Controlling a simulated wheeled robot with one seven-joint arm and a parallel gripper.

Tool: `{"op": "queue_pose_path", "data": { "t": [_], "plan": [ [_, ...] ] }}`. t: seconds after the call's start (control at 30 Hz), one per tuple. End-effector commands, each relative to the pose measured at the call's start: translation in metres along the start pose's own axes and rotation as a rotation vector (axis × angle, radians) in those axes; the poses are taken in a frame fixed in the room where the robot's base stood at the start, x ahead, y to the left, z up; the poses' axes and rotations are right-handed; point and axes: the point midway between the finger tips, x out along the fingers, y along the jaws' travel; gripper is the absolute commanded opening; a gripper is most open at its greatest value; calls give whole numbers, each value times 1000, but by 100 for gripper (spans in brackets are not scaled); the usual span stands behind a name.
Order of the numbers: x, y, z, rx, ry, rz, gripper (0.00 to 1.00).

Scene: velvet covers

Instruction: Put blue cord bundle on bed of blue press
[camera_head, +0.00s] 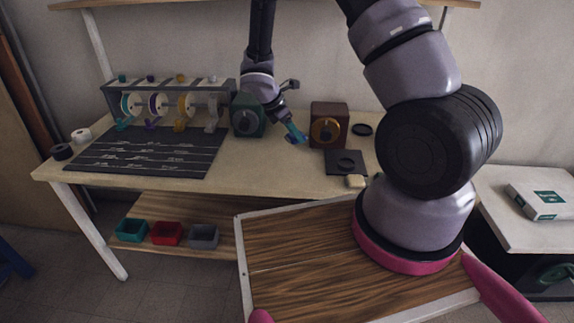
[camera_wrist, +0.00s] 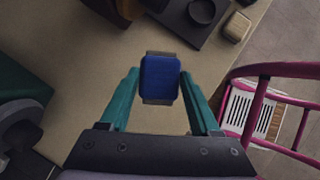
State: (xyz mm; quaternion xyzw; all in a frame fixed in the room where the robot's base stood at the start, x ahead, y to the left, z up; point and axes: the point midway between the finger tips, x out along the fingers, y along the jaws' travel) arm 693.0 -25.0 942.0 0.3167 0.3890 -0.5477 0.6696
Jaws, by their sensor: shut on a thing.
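My gripper (camera_head: 297,135) is above the table, between the green box and the brown box. In the wrist view its teal fingers (camera_wrist: 160,85) are closed on a small blue rounded block with a grey-brown band, taken as the blue cord bundle (camera_wrist: 160,78). The bundle shows as a small blue patch in the head view (camera_head: 301,139). It appears held above the tabletop. I cannot clearly identify a blue press. A rack at the back left holds several wheeled stations with coloured feet, one of them blue-purple (camera_head: 160,126).
A green box (camera_head: 246,120) and a brown box with a gold dial (camera_head: 328,130) stand at the back. A dark plate with a ring (camera_head: 345,165) and a tan block (camera_head: 356,181) lie to the right. A black lined mat (camera_head: 145,155) covers the table's left.

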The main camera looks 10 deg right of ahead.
Motion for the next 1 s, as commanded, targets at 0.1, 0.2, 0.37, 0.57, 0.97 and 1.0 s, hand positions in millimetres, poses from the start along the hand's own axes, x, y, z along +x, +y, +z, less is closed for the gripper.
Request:
{"op": "queue_pose_path", "data": {
  "t": [0.1, 0.2, 0.37, 0.57, 0.97, 1.0],
  "plan": [
    [-7, -3, -18, -159, -2, 89, 2],
    [-8, -4, -26, -220, -2, 126, 2],
    [13, -5, -41, -243, -3, 135, 2],
    [38, -4, -55, -237, -2, 135, 2],
    [77, -4, -77, -235, -1, 136, 2],
    [77, -4, -77, -234, -1, 136, 2]
  ]
}}
